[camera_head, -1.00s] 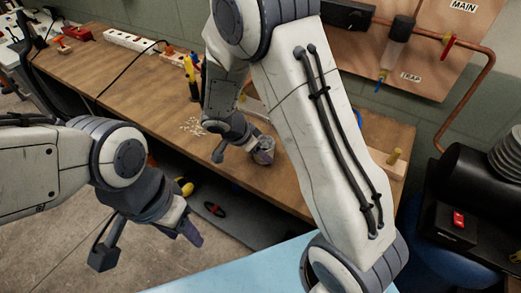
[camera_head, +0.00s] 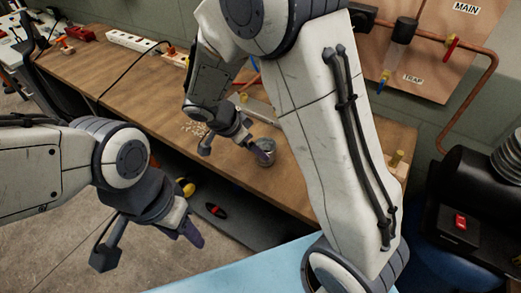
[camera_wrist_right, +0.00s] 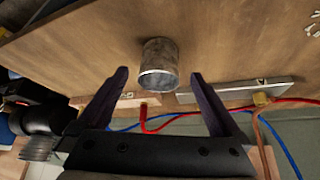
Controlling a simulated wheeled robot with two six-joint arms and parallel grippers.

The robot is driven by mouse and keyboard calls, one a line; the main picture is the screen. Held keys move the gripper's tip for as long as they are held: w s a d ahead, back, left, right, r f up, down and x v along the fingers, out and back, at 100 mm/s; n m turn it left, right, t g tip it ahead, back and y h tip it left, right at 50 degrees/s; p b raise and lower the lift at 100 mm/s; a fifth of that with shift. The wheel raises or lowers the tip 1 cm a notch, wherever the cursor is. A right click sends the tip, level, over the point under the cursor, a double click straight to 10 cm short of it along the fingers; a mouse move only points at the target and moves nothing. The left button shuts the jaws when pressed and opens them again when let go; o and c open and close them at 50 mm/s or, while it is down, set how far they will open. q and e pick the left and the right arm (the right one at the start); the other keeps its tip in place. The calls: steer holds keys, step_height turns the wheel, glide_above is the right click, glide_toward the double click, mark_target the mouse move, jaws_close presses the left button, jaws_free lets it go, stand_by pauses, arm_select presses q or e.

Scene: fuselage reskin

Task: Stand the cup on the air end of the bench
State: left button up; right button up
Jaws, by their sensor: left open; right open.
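The grey metal cup (camera_head: 266,152) stands upright on the wooden bench (camera_head: 130,75), toward its right end near the air piping. My right gripper (camera_head: 262,154) is open beside the cup, at its left in the head view, and its fingers partly overlap the cup there. In the right wrist view, the cup (camera_wrist_right: 158,66) shows between and just beyond the spread fingertips (camera_wrist_right: 160,76), with gaps on both sides. My left gripper (camera_head: 192,234) is open and empty, over the floor in front of the bench.
A pipe board with MAIN and TRAP labels (camera_head: 435,50) hangs behind the bench's right end. A black tank (camera_head: 465,170) with a red switch stands at the right. Red and blue hoses (camera_wrist_right: 150,125) and a flat metal bar (camera_wrist_right: 240,92) lie near the cup. Small pale bits (camera_head: 196,129) lie left of it.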

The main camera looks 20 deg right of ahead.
steer(key=w+v, duration=0.1)
steer(key=v, duration=0.4)
steer(key=s+a+r+n+y, duration=0.1)
steer(key=s+a+n+y, duration=0.1)
steer(key=s+n, duration=0.5)
steer(key=s+a+r+n+g+y, duration=0.1)
steer(key=s+a+n+y, duration=0.1)
steer(key=s+n, duration=0.5)
steer(key=s+a+r+n+y, duration=0.1)
steer(key=s+a+n, duration=0.3)
steer(key=s+n, duration=0.4)
steer(key=shift+s+r+g+y, duration=0.3)
steer(key=shift+s+y, duration=0.2)
steer(key=shift+y, duration=0.4)
